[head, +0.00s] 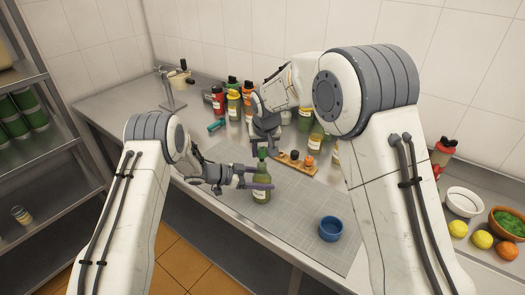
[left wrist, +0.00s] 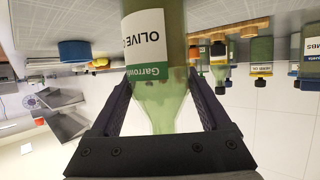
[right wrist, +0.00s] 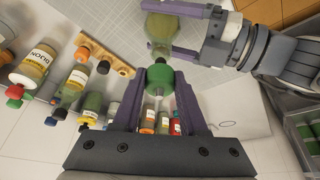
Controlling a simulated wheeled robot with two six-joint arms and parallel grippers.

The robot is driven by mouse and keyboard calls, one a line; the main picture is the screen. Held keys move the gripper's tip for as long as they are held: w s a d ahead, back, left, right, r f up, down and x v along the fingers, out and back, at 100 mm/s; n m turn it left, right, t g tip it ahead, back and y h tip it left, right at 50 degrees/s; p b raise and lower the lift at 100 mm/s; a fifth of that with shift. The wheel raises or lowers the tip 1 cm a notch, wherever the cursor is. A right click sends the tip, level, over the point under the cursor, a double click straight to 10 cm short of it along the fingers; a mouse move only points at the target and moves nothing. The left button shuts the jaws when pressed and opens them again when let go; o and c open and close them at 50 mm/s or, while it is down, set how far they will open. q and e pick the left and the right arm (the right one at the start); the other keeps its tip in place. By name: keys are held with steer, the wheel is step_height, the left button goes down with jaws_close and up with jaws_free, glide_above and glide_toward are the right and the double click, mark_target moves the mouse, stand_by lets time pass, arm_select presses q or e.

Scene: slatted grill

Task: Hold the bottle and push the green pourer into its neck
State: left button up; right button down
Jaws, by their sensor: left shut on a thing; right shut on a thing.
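The green glass bottle (head: 261,192) stands upright on the grey mat, its olive oil label facing out. My left gripper (head: 258,181) is shut around its upper body. In the left wrist view the bottle (left wrist: 160,100) appears upside down between both fingers. My right gripper (right wrist: 158,92) is shut on the green pourer (right wrist: 160,84), over the bottle's mouth. In the head view the pourer (head: 262,153) is a small green shape above the neck. In the right wrist view its narrow grey tip points at the neck; I cannot tell whether it has entered.
A wooden rack (head: 290,161) with small stoppers lies behind the bottle. A blue bowl (head: 331,229) stands to its right on the mat (head: 292,215). Several sauce bottles (head: 234,105) stand at the back. Bowls and fruit (head: 482,239) are at the far right.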

mark_target(263, 154)
steer(key=shift+f, duration=1.5)
steer(key=shift+c, duration=1.8)
jaws_free()
steer(key=shift+r, duration=0.1)
steer(key=v, duration=1.1)
steer(key=shift+s+r, duration=0.2)
steer(key=shift+r, duration=0.15)
arm_select(q)
steer(key=o, duration=1.4)
steer(key=shift+a, duration=0.1)
